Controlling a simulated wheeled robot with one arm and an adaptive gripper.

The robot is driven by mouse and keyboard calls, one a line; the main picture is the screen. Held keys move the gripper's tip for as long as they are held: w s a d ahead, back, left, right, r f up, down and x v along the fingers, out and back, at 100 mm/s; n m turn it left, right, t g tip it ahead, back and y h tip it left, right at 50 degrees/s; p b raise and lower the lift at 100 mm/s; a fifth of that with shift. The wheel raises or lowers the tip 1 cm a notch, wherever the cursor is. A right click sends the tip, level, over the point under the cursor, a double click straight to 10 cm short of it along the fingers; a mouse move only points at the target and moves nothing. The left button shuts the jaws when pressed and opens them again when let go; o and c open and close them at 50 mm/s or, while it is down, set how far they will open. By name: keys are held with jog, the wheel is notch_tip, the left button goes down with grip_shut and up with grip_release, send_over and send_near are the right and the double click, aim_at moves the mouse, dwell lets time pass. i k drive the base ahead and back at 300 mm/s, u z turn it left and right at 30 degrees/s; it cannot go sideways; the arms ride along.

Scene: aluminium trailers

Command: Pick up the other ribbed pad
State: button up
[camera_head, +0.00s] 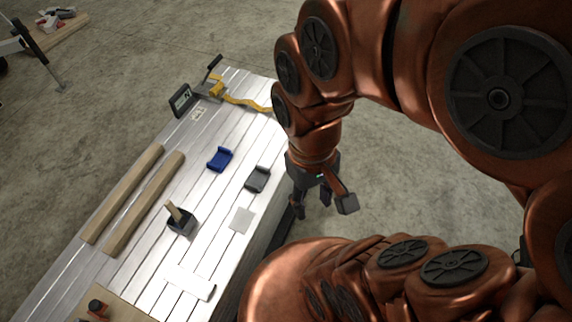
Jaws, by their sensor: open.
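A blue pad with raised ends (219,158) lies on the slatted aluminium trailer bed (150,275). A dark grey pad of similar shape (257,179) lies to its right and nearer the bed's right edge. Ribs are too small to make out on either pad. My gripper (323,205) is open and empty, hanging to the right of the grey pad, apart from it and seemingly past the bed's edge. Neither pad is hidden.
A flat light grey plate (241,219) and a dark box with a wooden handle (180,221) lie nearer. Two wooden beams (144,200) run along the left. A yellow strap (243,101) lies at the far end. A white piece (190,282) lies near the front.

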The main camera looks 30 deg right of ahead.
aim_at(259, 178)
jog(key=z, duration=0.9)
jog(key=k, duration=1.1)
jog(key=u, duration=1.15)
jog(key=i, duration=0.5)
jog(key=u, duration=0.05)
